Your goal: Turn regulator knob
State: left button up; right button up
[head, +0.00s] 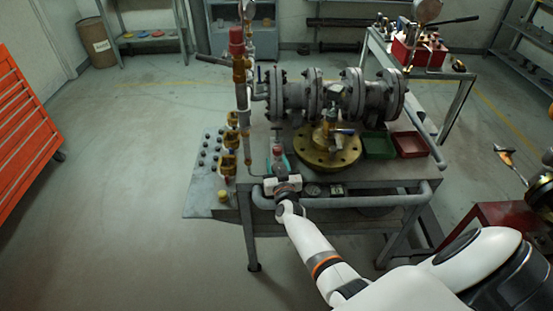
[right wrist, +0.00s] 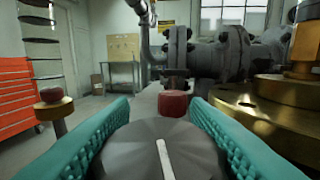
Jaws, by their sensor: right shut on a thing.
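The regulator knob (right wrist: 135,145) is a dark grey round knob with a white pointer line, close up at the bottom of the right wrist view. My right gripper (head: 278,164) is at the front edge of the grey workbench. Its two teal fingers (right wrist: 163,125) lie on either side of the knob and are shut on it. The white line points roughly up the picture, tilted slightly left. In the head view the knob is mostly hidden by the fingers. My left gripper is not in view.
The workbench (head: 395,174) carries a large grey flanged valve body (head: 335,97) and a brass flange (head: 328,150). A vertical pipe (head: 242,100) rises left of my gripper. Green (head: 378,146) and red (head: 409,145) trays sit at right. The floor at left is open.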

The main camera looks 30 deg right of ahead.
jog(key=o, duration=1)
jog(key=v, duration=1.2)
